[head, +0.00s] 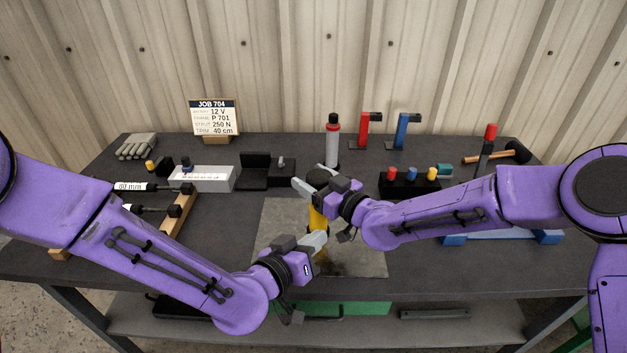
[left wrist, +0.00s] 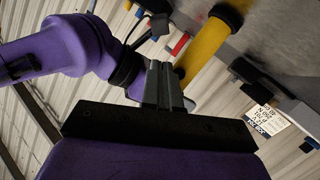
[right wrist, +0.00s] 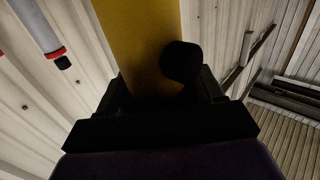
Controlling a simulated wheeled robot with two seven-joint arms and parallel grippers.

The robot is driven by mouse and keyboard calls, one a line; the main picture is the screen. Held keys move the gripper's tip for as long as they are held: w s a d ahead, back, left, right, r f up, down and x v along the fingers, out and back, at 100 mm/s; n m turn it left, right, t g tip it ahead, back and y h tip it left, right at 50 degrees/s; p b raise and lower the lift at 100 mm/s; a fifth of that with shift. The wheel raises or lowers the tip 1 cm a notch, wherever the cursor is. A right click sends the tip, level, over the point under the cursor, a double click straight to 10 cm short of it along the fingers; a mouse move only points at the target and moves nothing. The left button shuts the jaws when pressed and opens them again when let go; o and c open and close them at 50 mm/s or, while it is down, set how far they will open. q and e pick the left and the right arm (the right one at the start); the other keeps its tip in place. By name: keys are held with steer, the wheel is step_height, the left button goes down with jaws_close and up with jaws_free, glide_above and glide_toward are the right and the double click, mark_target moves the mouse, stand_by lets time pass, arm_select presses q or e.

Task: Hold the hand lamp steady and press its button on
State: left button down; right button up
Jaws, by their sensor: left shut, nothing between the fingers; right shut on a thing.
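The hand lamp has a yellow body (head: 318,219) with a dark top and stands roughly upright over the grey mat. My right gripper (head: 316,187) is shut around its upper part. In the right wrist view the yellow body (right wrist: 137,35) lies between the fingers, with a round black button (right wrist: 181,62) on its side facing the camera. My left gripper (head: 318,241) is shut and empty, low beside the lamp in the head view. In the left wrist view its closed fingertips (left wrist: 163,80) are near the yellow body (left wrist: 206,48); I cannot tell whether they touch.
The grey mat (head: 365,250) lies on the dark bench. A red-and-grey canister (head: 333,142), red and blue clamps (head: 367,127) and the JOB 704 sign (head: 214,117) stand behind. A block with coloured caps (head: 408,187) is right; a grey box (head: 207,179) is left.

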steer(key=shift+a, duration=0.1)
arm_select(q)
steer(key=s, duration=0.1)
steer(key=s+m+g, duration=0.1)
steer(key=s+h, duration=0.1)
steer(key=shift+s+a+f+g, duration=0.15)
steer(key=shift+s+a+g, duration=0.1)
steer(key=shift+s+g, duration=0.15)
steer(key=w, duration=0.8)
steer(key=shift+w, duration=0.4)
steer(key=shift+w, duration=0.1)
stand_by(1.3)
steer(key=shift+w, duration=0.35)
